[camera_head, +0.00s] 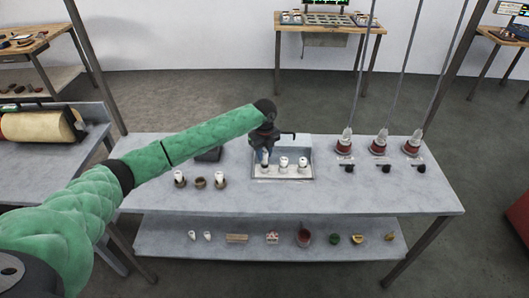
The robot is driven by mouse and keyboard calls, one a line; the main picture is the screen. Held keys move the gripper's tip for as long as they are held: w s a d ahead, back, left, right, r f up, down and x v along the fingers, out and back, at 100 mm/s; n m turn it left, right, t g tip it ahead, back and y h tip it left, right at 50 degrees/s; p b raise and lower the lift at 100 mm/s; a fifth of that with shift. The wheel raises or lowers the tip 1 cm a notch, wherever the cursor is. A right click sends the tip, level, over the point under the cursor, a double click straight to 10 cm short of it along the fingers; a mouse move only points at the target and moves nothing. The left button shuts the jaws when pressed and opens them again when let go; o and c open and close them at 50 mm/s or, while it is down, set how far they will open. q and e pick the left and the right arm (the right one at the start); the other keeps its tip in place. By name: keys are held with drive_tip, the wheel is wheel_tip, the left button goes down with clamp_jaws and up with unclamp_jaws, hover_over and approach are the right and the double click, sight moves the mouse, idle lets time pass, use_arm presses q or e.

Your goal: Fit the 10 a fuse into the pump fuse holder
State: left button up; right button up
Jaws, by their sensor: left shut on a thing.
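My left gripper (264,154) reaches over the grey workbench, pointing down at the left end of a shallow pale box (310,172). It is shut on a small white piece, probably a fuse, mostly hidden by the fingers. White pieces stand in a row in the box, one in the middle (283,162) and one at the right (302,162). Left of the box are a round brown holder (200,183) with no white piece and two holders with white pieces, at the left (180,178) and right (221,179). Labels are too small to read. My right gripper is out of view.
Three red-brown units with pale tops (345,142) stand at the bench's right, with small black knobs (350,168) before them. A dark block (208,154) stands behind the holders. The lower shelf (270,250) holds several small objects. The bench's front strip is clear.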

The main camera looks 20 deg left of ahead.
sight(265, 162)
use_arm(q)
drive_tip(key=shift+p, duration=0.35)
idle(0.6)
drive_tip(key=shift+f+b, duration=0.5)
drive_tip(key=shift+f, duration=1.45)
idle(0.4)
drive_tip(key=o, duration=1.1)
